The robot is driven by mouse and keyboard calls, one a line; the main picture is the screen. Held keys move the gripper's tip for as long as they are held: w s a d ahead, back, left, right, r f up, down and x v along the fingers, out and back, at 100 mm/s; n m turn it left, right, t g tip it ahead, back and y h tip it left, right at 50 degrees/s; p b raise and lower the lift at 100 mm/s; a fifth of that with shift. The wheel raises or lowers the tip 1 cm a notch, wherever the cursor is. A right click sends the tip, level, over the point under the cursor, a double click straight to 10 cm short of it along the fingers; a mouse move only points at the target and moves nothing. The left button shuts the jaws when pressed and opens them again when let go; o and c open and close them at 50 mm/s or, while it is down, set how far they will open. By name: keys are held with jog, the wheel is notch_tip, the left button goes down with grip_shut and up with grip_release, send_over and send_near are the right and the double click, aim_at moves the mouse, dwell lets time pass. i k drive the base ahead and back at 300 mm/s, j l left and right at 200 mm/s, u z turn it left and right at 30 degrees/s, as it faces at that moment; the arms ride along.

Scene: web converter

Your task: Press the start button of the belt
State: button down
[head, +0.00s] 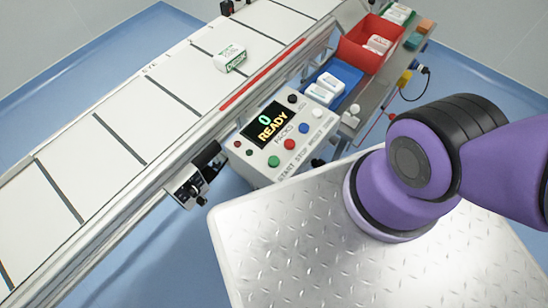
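The control box (258,175) is a light box beside the belt, with a dark display (270,124) reading "0 READY PACKS". The start button is the large green button (273,161) at the lower front of its face, near the printed word START. A red button (289,144) and a blue button (303,128) follow it up the same row. Nothing covers the green button. The belt (110,125) is white with dark cross lines. My purple arm shows at the right, over the metal plate. My gripper is not in view, and nothing is seen touching the buttons.
A white and green pack (230,58) lies on the belt. A blue bin (342,76) and a red bin (368,48) with packs stand beyond the box. A dark sensor bracket (190,183) sits at the belt's near side. Blue floor (150,260) is clear at lower left.

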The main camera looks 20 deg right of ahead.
aim_at(273, 160)
jog(key=k+z, duration=0.1)
jog(key=k, duration=0.55)
jog(key=z, duration=1.6)
jog(key=j+z, duration=0.1)
jog(key=z, duration=0.15)
jog(key=k+j, duration=0.5)
jog(key=j, duration=0.15)
jog(key=k+j, duration=0.45)
jog(key=j, duration=0.15)
jog(key=k+j, duration=0.5)
jog(key=j, duration=0.15)
